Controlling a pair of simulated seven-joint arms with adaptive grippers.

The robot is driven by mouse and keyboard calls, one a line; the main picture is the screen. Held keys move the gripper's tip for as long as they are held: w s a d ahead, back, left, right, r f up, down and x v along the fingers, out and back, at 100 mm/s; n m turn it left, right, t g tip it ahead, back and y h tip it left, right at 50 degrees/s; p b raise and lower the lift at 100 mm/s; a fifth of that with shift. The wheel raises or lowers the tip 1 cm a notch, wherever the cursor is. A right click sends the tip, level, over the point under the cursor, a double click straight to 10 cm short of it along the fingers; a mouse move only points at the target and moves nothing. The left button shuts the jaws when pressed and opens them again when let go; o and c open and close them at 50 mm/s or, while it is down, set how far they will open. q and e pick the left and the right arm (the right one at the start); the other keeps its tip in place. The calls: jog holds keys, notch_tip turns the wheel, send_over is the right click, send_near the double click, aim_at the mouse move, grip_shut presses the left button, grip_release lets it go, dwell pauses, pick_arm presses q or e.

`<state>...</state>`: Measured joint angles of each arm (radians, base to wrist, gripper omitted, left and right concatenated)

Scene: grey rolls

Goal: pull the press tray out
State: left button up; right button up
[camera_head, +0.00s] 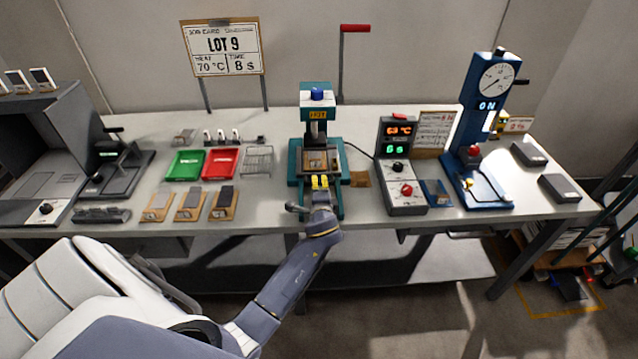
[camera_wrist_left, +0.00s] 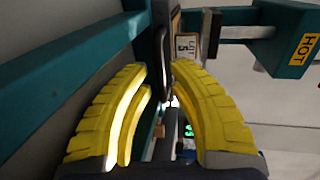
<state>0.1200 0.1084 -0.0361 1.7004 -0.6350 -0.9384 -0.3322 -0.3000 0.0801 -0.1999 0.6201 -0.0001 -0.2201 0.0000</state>
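The teal press (camera_head: 317,130) stands mid-table with a blue knob on top and a yellow HOT label. Its tray (camera_head: 320,160) sits low in the press. My left gripper (camera_head: 320,182) is at the press front, its yellow fingers pointing at the tray's near edge. In the left wrist view the fingers (camera_wrist_left: 160,70) are parted a little, with a narrow dark upright piece (camera_wrist_left: 164,55) between the tips. I cannot tell whether they touch it. The HOT label (camera_wrist_left: 304,49) shows at the right there. My right gripper is not in view.
Right of the press stand a control box (camera_head: 402,165) reading 63 °C and a blue gauge stand (camera_head: 484,130). Left are green (camera_head: 186,164) and red (camera_head: 220,162) trays, a wire rack (camera_head: 258,160) and several wooden blocks with grey tops (camera_head: 190,204). A LOT 9 sign (camera_head: 223,48) stands behind.

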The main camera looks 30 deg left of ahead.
pick_arm(q)
jog(key=shift+x, duration=0.85)
jog(key=shift+c, duration=0.2)
grip_shut()
